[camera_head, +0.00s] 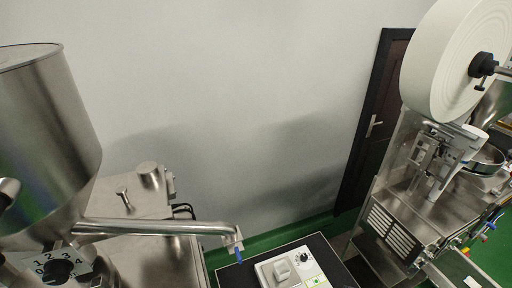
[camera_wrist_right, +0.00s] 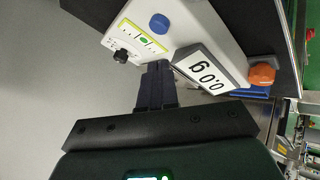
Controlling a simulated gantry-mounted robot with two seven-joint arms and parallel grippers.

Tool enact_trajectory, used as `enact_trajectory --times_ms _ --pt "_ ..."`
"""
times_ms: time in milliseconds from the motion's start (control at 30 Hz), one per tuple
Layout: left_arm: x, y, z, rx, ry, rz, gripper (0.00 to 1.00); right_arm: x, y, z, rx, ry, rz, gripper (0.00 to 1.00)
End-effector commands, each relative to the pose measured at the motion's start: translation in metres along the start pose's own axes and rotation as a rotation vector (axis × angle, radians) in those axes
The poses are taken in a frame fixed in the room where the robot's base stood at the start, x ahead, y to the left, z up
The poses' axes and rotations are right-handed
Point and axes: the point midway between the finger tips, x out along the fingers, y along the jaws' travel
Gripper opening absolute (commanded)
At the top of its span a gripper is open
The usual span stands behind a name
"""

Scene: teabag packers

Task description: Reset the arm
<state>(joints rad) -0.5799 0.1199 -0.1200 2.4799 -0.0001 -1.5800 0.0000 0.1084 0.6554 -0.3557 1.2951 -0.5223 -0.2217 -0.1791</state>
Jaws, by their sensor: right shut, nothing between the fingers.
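My right gripper (camera_wrist_right: 155,88) shows in the right wrist view. Its dark fingers are together with nothing between them. The fingertips point toward the white scale (camera_wrist_right: 185,22) and overlap its lower edge in the picture; I cannot tell whether they touch it. The scale's display (camera_wrist_right: 208,72) reads 0.0 g. In the head view the scale (camera_head: 268,272) is at the bottom edge, partly cut off. Neither gripper can be made out in the head view, and my left gripper is in no view.
A steel hopper (camera_head: 45,130) with a spout pipe (camera_head: 150,227) stands at left in the head view. A packing machine with a large white roll (camera_head: 440,65) is at right. A dark table (camera_head: 335,268) carries the scale. An orange object (camera_wrist_right: 262,74) lies beside the display.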

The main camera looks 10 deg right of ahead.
Motion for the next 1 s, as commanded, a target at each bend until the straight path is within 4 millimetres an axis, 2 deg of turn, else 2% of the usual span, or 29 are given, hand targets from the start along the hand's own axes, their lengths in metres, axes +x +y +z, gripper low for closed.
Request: enact_trajectory --times_ms 33,67,167,200,267,300,333,433,567,700,800,900,1000 --pt "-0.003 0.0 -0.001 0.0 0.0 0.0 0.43 0.002 -0.026 0.002 0.021 -0.001 -0.032 0.0" --pt "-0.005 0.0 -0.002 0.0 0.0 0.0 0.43 0.002 -0.041 0.002 0.034 0.001 -0.049 0.0" --pt "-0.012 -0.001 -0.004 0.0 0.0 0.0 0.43 0.001 -0.099 -0.024 0.084 0.049 -0.102 0.0" --pt "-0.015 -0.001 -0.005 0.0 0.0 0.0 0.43 -0.003 -0.121 -0.043 0.108 0.079 -0.112 0.0" --pt "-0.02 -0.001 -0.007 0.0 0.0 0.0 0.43 -0.014 -0.152 -0.077 0.156 0.107 -0.117 0.0" --pt "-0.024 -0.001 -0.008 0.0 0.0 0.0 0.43 -0.025 -0.168 -0.101 0.198 0.111 -0.111 0.0" --pt "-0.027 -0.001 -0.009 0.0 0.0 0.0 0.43 -0.035 -0.176 -0.117 0.232 0.104 -0.102 0.0" --pt "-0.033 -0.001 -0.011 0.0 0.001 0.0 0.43 -0.073 -0.181 -0.155 0.359 0.041 -0.06 0.0" --pt "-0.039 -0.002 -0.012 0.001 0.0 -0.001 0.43 -0.134 -0.165 -0.178 0.549 -0.088 -0.001 0.0" --pt "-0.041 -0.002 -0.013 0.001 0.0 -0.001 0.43 -0.2 -0.141 -0.183 0.745 -0.232 0.045 0.0" --pt "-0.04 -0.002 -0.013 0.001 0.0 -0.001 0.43 -0.234 -0.126 -0.184 0.84 -0.307 0.062 0.0" --pt "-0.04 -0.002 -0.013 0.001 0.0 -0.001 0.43 -0.256 -0.127 -0.18 0.898 -0.381 0.05 0.0" --pt "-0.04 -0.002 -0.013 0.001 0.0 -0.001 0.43 -0.264 -0.135 -0.173 0.934 -0.448 0.025 0.0"
